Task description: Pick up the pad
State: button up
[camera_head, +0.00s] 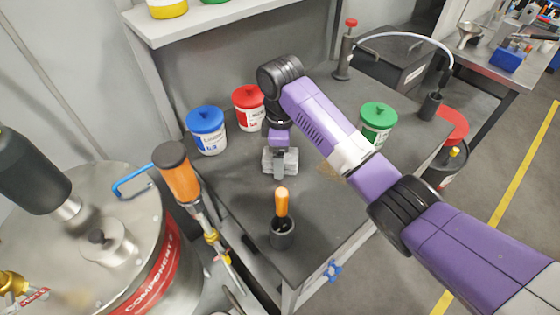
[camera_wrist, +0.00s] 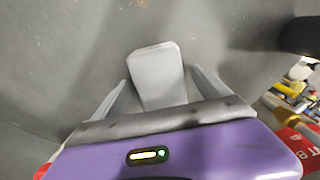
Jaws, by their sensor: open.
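The pad, a light grey block, shows in the wrist view (camera_wrist: 157,72) between my two fingers, with the dark grey bench top around it. In the head view the pad (camera_head: 290,161) sits low at the bench top, partly hidden by my gripper (camera_head: 279,168). My gripper points down at it, and in the wrist view my gripper (camera_wrist: 158,92) is open, with one finger on each side of the pad. There seems to be a gap at each side. I cannot tell how far the fingertips are above the bench.
Blue-lidded (camera_head: 206,130), red-lidded (camera_head: 248,107) and green-lidded (camera_head: 377,122) tubs stand around my gripper on the bench (camera_head: 235,190). An orange-handled tool (camera_head: 282,203) stands in a dark cup in front. A large metal drum (camera_head: 80,255) is at the left.

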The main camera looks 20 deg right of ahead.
jog(key=shift+f, duration=0.5)
jog(key=c, duration=1.5)
notch_tip(320, 180, up, 20)
jog(key=p, duration=0.5)
jog(key=shift+c, duration=0.3)
